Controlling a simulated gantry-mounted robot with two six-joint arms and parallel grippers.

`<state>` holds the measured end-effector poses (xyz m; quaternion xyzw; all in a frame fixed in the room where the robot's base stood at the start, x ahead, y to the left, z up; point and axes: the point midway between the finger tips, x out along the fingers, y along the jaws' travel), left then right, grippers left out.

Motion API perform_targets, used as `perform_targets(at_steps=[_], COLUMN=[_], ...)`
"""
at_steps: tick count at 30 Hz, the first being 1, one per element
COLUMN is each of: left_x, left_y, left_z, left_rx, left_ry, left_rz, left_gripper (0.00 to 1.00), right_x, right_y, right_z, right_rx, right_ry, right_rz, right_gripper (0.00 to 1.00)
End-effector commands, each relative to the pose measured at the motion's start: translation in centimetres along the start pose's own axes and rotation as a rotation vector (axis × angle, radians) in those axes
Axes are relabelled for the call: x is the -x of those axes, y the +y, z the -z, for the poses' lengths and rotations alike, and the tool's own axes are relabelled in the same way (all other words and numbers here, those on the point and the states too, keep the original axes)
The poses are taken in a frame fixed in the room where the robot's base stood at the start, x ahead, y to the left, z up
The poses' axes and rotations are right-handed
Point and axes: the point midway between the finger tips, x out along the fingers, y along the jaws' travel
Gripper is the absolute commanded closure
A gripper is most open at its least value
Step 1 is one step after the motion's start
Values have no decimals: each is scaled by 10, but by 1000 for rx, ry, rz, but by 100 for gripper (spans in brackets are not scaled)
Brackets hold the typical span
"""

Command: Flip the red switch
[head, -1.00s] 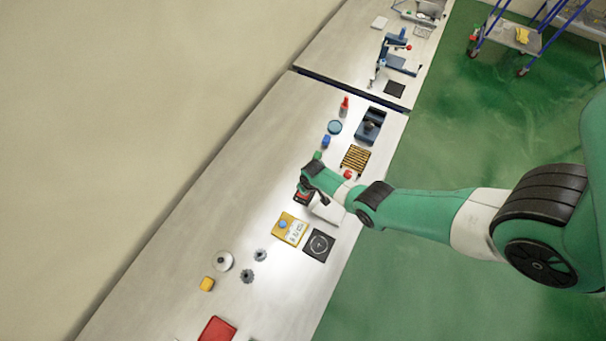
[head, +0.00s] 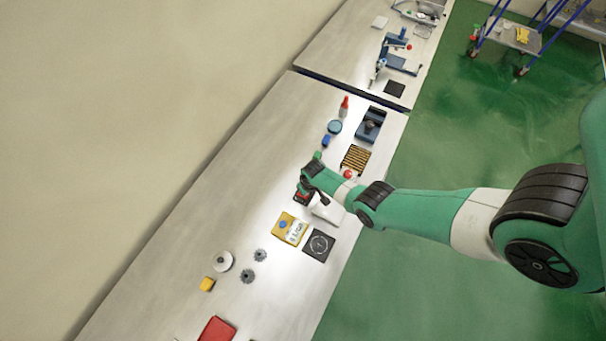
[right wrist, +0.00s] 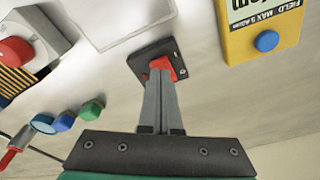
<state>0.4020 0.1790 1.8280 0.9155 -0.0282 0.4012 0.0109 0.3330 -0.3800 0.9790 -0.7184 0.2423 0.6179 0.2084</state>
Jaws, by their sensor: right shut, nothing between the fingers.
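The red switch (right wrist: 163,67) sits on a small dark plate (right wrist: 141,61) on the bench, seen in the right wrist view. My right gripper (right wrist: 158,82) is shut and empty, with its fingertips at the red switch and overlapping its lower part. I cannot tell whether they touch it. In the head view, my right arm comes in from the right and its end is over the switch box (head: 301,197), mostly hiding it. My left gripper is not in view.
A yellow meter box with a blue button (right wrist: 267,41) lies right of the switch. A grey box with a red button (right wrist: 15,51) stands to the left, near green and blue blocks (right wrist: 92,110). A black square (head: 319,246) lies near the bench edge.

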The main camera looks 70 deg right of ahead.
Motion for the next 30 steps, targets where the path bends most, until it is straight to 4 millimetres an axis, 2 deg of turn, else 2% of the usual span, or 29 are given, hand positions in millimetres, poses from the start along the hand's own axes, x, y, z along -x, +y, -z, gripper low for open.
perform_targets(at_steps=[30], left_x=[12], left_y=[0], left_z=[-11], left_rx=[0], left_ry=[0], left_rz=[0], left_gripper=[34], right_x=[-16], right_y=[0], right_z=[-2], right_rx=[0], right_ry=[0], right_rz=[0], right_gripper=[100])
